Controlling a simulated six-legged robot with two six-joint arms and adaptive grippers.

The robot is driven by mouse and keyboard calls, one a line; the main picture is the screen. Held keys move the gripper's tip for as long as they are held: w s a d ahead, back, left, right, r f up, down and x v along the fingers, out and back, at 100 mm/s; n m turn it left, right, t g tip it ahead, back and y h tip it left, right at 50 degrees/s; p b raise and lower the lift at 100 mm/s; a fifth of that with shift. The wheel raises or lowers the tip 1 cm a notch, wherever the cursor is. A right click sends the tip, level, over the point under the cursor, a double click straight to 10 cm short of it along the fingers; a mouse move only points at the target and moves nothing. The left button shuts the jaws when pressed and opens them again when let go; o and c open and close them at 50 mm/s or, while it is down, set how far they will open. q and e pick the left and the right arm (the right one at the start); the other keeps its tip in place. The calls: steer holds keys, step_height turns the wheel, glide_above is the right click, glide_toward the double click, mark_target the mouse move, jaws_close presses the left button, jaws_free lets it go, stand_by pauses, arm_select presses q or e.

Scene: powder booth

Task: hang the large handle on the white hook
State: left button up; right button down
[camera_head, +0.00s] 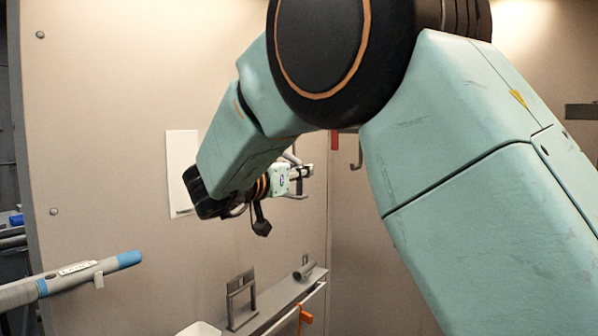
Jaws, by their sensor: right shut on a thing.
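My right arm reaches across from the right, and its right gripper (297,173) is small and far off, near the back wall. It is shut on a grey handle (293,157), partly hidden by the gripper and wrist; I cannot tell its full shape. A white plate (181,150) is on the wall to the left of the gripper, partly covered by my arm. A small hook-like part (183,211) shows at its lower edge. The held handle appears apart from the white plate. My left gripper is not in view.
A red plate (334,141) and a grey hook (357,152) are on the wall behind my arm. A ledge (270,303) below bears a grey frame-shaped handle (242,301) and a short cylinder (304,270). An orange clip (305,318) hangs there. A grey blue-tipped wand (75,278) juts in at left.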

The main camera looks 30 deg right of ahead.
steer(key=shift+w+d+f, duration=0.1)
steer(key=shift+w+d, duration=0.05)
steer(key=shift+p, duration=0.35)
steer(key=shift+w, duration=0.1)
stand_by(0.4)
stand_by(0.3)
steer(key=shift+p, duration=0.5)
stand_by(0.6)
steer(key=shift+d, duration=0.2)
stand_by(0.5)
steer(key=shift+p+x, duration=0.95)
steer(key=shift+x, duration=1.25)
steer(key=shift+w, duration=0.1)
steer(key=shift+f, duration=0.4)
